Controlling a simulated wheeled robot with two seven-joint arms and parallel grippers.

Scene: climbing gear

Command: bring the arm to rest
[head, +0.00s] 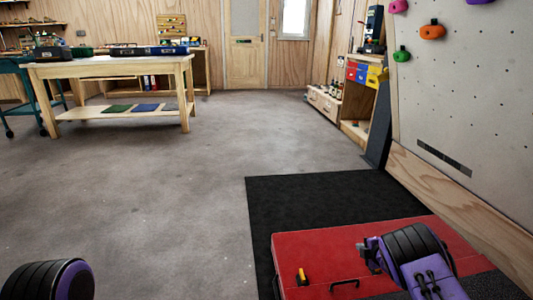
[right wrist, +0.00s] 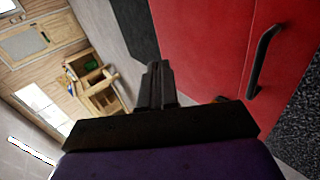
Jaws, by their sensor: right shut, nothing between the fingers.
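My right arm reaches in at the lower right of the head view. Its gripper (head: 368,256) is over the red pad (head: 400,235). In the right wrist view the two dark fingers of the right gripper (right wrist: 158,75) are together with nothing between them. The red pad (right wrist: 200,45) and its black handle (right wrist: 262,60) show beside the fingers there. Only a purple and black part of my left arm shows at the lower left of the head view; its gripper is out of sight.
The red pad lies on a black mat (head: 300,200) by the climbing wall (head: 460,110). A small yellow and black thing (head: 301,277) is at the pad's left part. A wooden workbench (head: 110,70) stands far left. The grey floor (head: 200,160) between is clear.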

